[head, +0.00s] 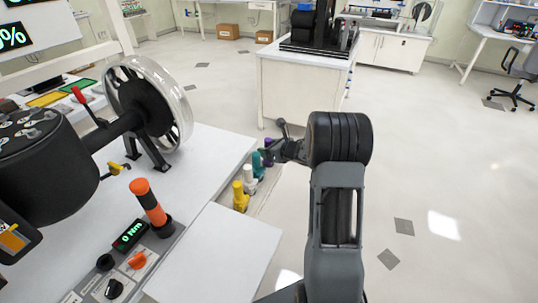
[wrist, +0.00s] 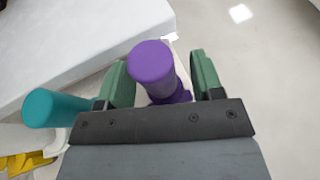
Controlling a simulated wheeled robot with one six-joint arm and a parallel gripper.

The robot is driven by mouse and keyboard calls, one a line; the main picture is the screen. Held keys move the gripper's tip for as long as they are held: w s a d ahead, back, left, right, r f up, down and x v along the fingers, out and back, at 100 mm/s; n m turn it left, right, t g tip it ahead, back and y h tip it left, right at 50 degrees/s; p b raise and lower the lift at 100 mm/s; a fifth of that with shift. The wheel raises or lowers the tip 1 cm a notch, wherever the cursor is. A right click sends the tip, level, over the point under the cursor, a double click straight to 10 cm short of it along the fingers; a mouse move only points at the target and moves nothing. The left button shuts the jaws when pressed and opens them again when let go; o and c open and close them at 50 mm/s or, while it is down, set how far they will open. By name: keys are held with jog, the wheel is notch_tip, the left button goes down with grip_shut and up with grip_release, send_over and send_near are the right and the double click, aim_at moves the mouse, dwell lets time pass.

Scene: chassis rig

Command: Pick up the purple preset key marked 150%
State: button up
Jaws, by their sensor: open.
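The purple key (wrist: 152,64) stands between the two green fingers of my gripper (wrist: 163,80) in the wrist view. It has a rounded cylindrical top and a wider purple base. A gap shows on the right of the key; the left finger is closer to it. The fingers are apart, and the key is not gripped. No 150% marking is readable. In the head view my gripper (head: 277,146) is at the far end of a row of coloured keys and largely hides the purple one.
A teal key (wrist: 58,108) stands left of my gripper, with a yellow key (wrist: 28,163) beyond. In the head view a white key (head: 249,178) is in the same row, beside the white bench (head: 215,150). Open floor lies to the right.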

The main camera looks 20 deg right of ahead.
jog(key=c, duration=1)
jog(key=shift+c, duration=0.6)
jog(key=shift+r, duration=0.15)
